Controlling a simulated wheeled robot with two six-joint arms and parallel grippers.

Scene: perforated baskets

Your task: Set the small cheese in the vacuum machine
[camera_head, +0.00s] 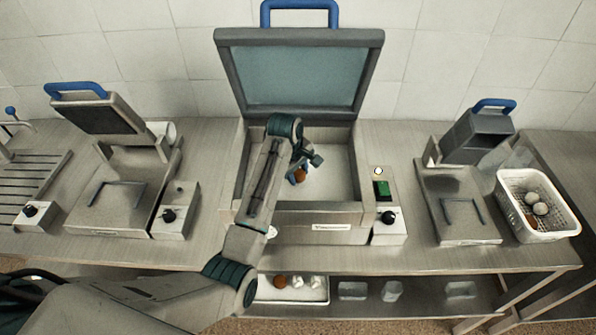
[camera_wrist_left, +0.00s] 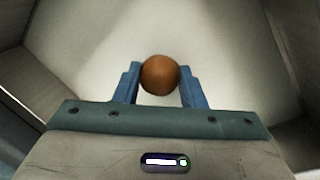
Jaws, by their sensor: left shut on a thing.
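The vacuum machine (camera_head: 240,190) stands open in the middle of the counter, its glass lid (camera_head: 298,80) raised at the back. My left gripper (camera_head: 299,176) reaches down inside its chamber. It is shut on a small round orange-brown cheese (camera_head: 301,174). In the left wrist view the cheese (camera_wrist_left: 160,75) sits between the two blue fingertips (camera_wrist_left: 160,88), with the pale chamber floor behind it. I cannot tell whether the cheese touches the floor. My right gripper is not in view.
A white perforated basket (camera_head: 556,224) with several round pieces stands at the right. Smaller machines with blue handles stand left (camera_head: 105,205) and right (camera_head: 455,215). A control box with a green switch (camera_head: 382,189) adjoins the chamber. A white tray (camera_head: 292,296) lies on the lower shelf.

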